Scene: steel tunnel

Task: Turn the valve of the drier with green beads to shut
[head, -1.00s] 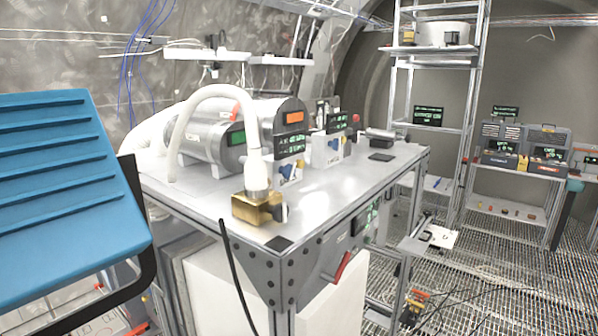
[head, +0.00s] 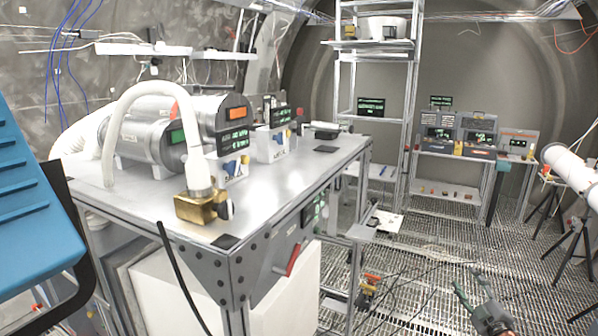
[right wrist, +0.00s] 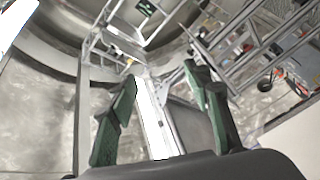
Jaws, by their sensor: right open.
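Two metal cylinders lie on the steel table (head: 290,175). The front one (head: 140,143) has a green window (head: 177,136) on its end. The rear one (head: 205,104) has an orange window (head: 236,113). I cannot make out beads, nor tell which part is the valve of the green one. White units with green displays and blue marks (head: 232,168) stand beside the cylinders. My right gripper (head: 472,287) is open and empty, low over the grating floor, right of the table and well apart from it. Its green fingers show spread in the right wrist view (right wrist: 160,85). My left gripper is not in view.
A white hose (head: 150,90) arches to a brass block (head: 196,207) at the table's near corner. A red lever (head: 293,260) is on the table's front side. A blue ribbed object (head: 22,200) stands close at left. Shelving (head: 410,100) is behind; cables cross the floor.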

